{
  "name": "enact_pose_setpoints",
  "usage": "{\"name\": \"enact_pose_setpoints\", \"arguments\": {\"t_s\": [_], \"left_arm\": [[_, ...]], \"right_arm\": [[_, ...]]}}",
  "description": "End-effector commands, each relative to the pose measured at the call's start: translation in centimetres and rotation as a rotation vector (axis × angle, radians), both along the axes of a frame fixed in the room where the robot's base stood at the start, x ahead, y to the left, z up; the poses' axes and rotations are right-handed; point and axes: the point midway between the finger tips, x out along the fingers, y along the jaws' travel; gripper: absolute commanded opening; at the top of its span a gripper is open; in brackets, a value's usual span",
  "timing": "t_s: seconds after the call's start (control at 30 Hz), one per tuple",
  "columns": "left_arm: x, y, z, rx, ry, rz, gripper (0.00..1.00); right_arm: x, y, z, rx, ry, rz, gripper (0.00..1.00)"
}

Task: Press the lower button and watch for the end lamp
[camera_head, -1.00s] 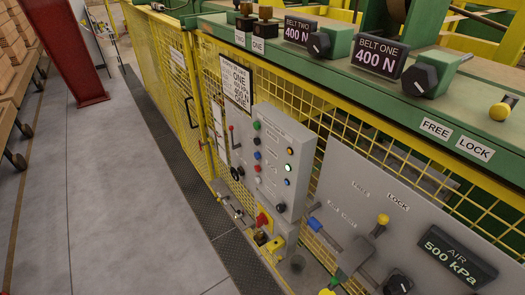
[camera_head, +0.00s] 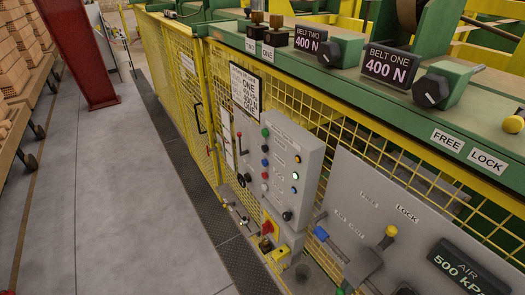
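A grey control box (camera_head: 280,153) is mounted on the yellow mesh fence near the middle of the view. Its left column holds a green button (camera_head: 265,132), a black one below it, a blue button (camera_head: 265,162), a red one and a pale one lowest. A black knob (camera_head: 287,216) sits at the bottom right of the box. The labels are too small to read, so I cannot tell which lamp is the end lamp. Neither gripper is visible.
A red-and-yellow switch (camera_head: 268,228) is below the box. A grey panel (camera_head: 350,185) with valve handles and a 500 kPa air display (camera_head: 464,267) is at right. Belt displays stand on the green rail above. Clear grey floor (camera_head: 120,200) lies left, with a red post (camera_head: 80,55) behind.

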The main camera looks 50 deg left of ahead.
Motion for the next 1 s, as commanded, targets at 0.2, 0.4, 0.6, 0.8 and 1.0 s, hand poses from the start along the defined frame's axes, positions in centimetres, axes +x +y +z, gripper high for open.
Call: {"name": "enact_pose_setpoints", "arguments": {"t_s": [0.2,0.4,0.6,0.8,1.0], "left_arm": [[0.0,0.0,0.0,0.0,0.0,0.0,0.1],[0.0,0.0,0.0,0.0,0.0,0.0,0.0],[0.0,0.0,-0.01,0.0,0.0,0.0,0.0],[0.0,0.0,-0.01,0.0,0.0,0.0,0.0],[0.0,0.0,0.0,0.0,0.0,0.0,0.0]], "right_arm": [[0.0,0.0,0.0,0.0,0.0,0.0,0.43],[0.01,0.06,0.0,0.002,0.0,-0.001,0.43],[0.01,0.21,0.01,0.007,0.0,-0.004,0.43],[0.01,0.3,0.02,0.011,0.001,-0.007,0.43],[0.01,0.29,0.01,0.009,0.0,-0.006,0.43]]}}
